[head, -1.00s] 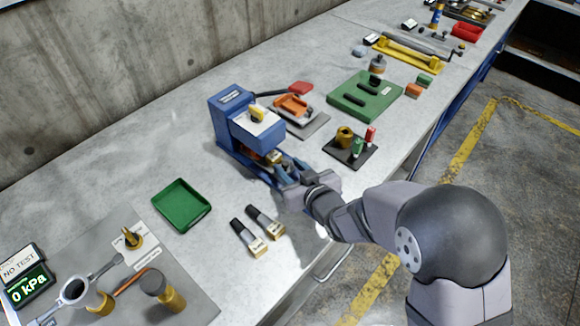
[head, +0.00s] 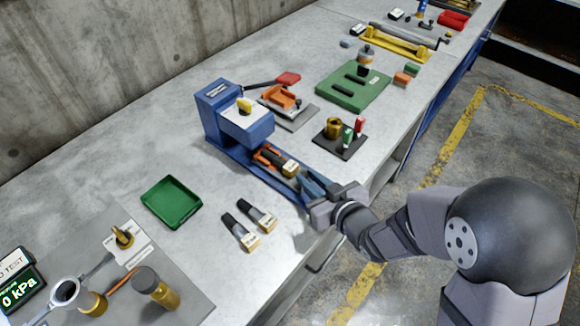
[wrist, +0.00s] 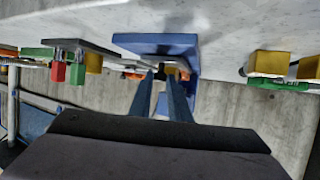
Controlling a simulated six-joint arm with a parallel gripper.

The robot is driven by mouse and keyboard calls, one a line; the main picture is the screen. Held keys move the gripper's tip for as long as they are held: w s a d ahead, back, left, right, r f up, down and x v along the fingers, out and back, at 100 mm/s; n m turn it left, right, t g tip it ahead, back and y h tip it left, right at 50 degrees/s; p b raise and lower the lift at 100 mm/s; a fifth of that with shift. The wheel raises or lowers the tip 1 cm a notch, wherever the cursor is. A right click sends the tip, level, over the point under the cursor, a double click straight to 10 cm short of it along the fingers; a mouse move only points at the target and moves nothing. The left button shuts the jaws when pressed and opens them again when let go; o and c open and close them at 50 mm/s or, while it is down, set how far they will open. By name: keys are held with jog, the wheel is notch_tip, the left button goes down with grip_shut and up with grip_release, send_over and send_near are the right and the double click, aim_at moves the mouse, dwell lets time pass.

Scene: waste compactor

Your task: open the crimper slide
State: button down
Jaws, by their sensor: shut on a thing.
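The blue crimper (head: 238,118) stands on the bench, with a yellow piece and a white label on top. Its slide (head: 269,174) extends out of the front toward the bench edge. An orange cradle and a black and tan fitting (head: 289,168) lie on the slide, exposed outside the housing. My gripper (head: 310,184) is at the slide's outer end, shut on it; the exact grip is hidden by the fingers. In the wrist view, the fingers (wrist: 164,92) point at the crimper (wrist: 155,43), and the held part is unclear.
Two black and tan fittings (head: 248,225) and a green tray (head: 171,202) lie left of the slide. A dark stand with red and green pieces (head: 341,142) is close on its right. A green block (head: 354,92) is farther back. The bench's front edge is under my wrist.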

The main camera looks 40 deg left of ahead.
jog(key=d, duration=0.3)
jog(key=shift+d, duration=0.2)
jog(key=c, duration=1.7)
grip_release()
jog(key=shift+v, duration=1)
jog(key=shift+s+d+r, duration=0.15)
jog(key=shift+d+r, duration=0.05)
jog(key=shift+r, duration=0.05)
jog(key=p, duration=0.3)
jog(key=shift+d+r+p, duration=0.2)
jog(key=shift+p, duration=0.1)
